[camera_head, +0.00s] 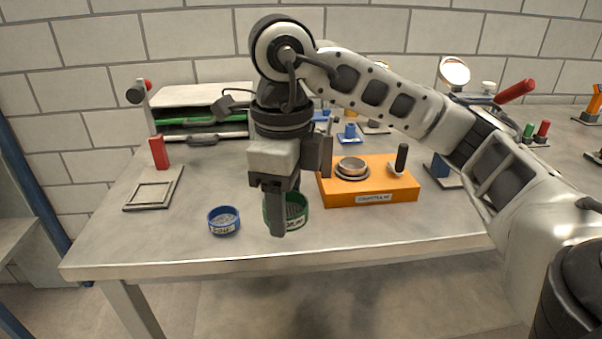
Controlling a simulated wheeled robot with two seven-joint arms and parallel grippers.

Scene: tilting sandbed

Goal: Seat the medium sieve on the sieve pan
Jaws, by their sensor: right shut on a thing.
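My right gripper (279,230) reaches down near the front of the bench and is shut on a green-rimmed round sieve (301,217). Its fingers cover the left and middle part of that sieve. The label on the sieve is too small to read, and I cannot tell whether it touches the bench. A blue-rimmed round sieve (224,221) lies on the bench to the left, apart from the gripper. A round metal pan (352,168) sits on an orange box (345,200) behind and to the right; I cannot tell whether it is the sieve pan. My left gripper is not in view.
A flat grey frame (153,196) with a red upright block (158,152) is at the left. A grey rack with a green tray (190,136) stands behind. A black-handled scoop (400,160) rests on the orange box. The bench's front left (120,245) is clear.

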